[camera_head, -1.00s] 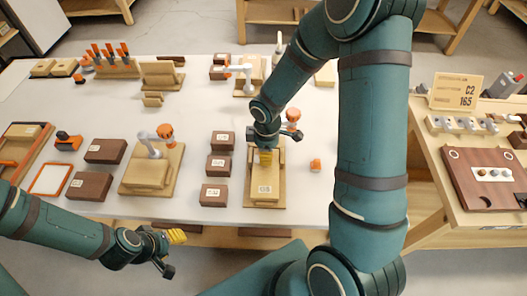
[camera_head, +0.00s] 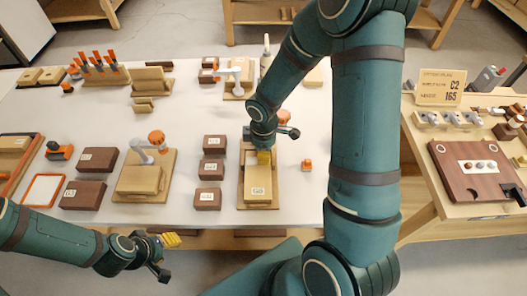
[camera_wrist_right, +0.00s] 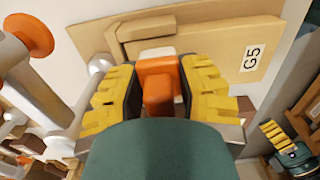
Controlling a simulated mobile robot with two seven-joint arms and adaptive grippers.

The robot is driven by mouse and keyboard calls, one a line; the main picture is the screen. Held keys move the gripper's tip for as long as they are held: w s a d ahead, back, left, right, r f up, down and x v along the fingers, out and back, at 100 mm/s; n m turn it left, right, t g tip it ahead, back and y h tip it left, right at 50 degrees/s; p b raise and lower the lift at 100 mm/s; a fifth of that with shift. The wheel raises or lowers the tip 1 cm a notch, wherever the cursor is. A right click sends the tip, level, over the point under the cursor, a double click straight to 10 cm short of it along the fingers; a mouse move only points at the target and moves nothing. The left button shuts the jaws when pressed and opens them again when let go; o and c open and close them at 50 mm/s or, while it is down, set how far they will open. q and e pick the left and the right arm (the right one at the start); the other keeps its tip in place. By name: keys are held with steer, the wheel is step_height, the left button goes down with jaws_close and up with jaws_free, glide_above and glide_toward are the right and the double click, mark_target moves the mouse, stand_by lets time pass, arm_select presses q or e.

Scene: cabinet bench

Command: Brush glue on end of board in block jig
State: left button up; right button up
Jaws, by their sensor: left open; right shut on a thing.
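A light wooden board labelled G5 (camera_head: 257,190) lies in a wooden jig (camera_head: 243,205) near the bench's front edge. It also shows in the right wrist view (camera_wrist_right: 225,50). My right gripper (camera_head: 264,158) is over the far part of this board. In the right wrist view its yellow fingers (camera_wrist_right: 163,88) are shut on an orange tool with a pale end (camera_wrist_right: 158,66), probably the glue brush. The pale end is close to the wood; I cannot tell whether it touches. My left gripper (camera_head: 168,241) is open and empty in front of the bench.
An orange-knobbed clamp (camera_wrist_right: 32,38) stands close to my right gripper. Another block jig with a clamp (camera_head: 145,180) and several dark labelled blocks (camera_head: 210,170) are to the left. A small orange item (camera_head: 307,165) lies right of the jig. A side table (camera_head: 470,215) stands right.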

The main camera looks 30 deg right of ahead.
steer(key=shift+r+p, duration=1.7)
steer(key=shift+r, duration=0.65)
steer(key=shift+f, duration=0.1)
